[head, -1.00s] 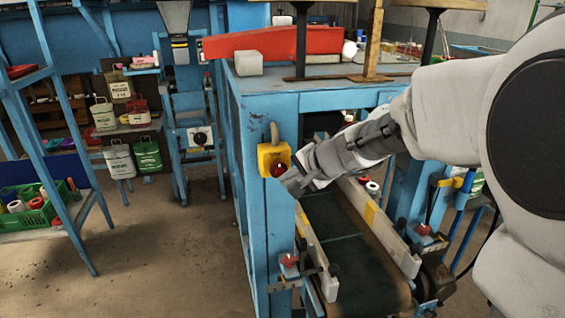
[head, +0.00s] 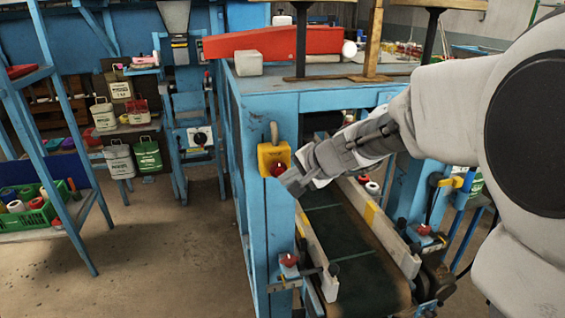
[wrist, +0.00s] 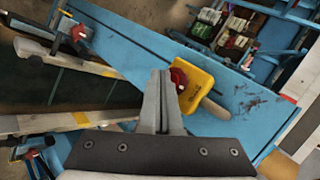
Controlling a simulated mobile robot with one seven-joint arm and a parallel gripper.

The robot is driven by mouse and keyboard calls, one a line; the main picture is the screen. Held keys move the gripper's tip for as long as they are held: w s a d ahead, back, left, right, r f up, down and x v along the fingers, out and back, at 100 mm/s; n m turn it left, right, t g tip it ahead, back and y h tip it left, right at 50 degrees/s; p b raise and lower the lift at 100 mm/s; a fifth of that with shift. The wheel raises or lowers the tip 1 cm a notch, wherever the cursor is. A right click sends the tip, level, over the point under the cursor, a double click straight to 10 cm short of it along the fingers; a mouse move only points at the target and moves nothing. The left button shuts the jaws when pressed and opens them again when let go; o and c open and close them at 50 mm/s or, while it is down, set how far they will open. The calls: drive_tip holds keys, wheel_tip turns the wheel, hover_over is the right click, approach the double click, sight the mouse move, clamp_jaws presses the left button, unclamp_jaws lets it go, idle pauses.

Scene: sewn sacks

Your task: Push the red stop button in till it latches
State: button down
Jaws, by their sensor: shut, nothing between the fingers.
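The red stop button (head: 278,170) sits on a yellow box (head: 266,156) fixed to the blue post of the machine frame. In the wrist view the red button (wrist: 178,78) shows on the yellow box (wrist: 199,88), just right of my fingertips. My gripper (head: 291,186) is shut and empty, with its tips close to the button in the head view. How far in the button sits cannot be made out.
A conveyor belt (head: 350,265) with pale side rails runs below my gripper. A red clamp knob (head: 289,260) stands out low on the post. A grey handle (head: 274,132) rises above the yellow box. The floor left of the post is clear.

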drive_tip(key=shift+w+a, duration=0.1)
drive_tip(key=shift+w, duration=0.25)
drive_tip(key=shift+w+a, duration=0.15)
drive_tip(key=shift+w, duration=0.35)
idle(0.7)
drive_tip(key=shift+s, duration=0.1)
drive_tip(key=shift+s+d+b, duration=0.3)
drive_tip(key=shift+s+b, duration=0.2)
drive_tip(key=shift+s, duration=0.3)
drive_tip(key=shift+s, duration=0.1)
drive_tip(key=shift+s+d+b, duration=0.2)
drive_tip(key=shift+s+d, duration=0.05)
drive_tip(key=shift+s, duration=0.5)
drive_tip(key=shift+s+d+b, duration=0.2)
drive_tip(key=shift+s+b, duration=0.05)
drive_tip(key=shift+s, duration=0.55)
drive_tip(key=shift+s+d+b, duration=0.2)
drive_tip(key=shift+s+d, duration=0.05)
drive_tip(key=shift+s, duration=0.5)
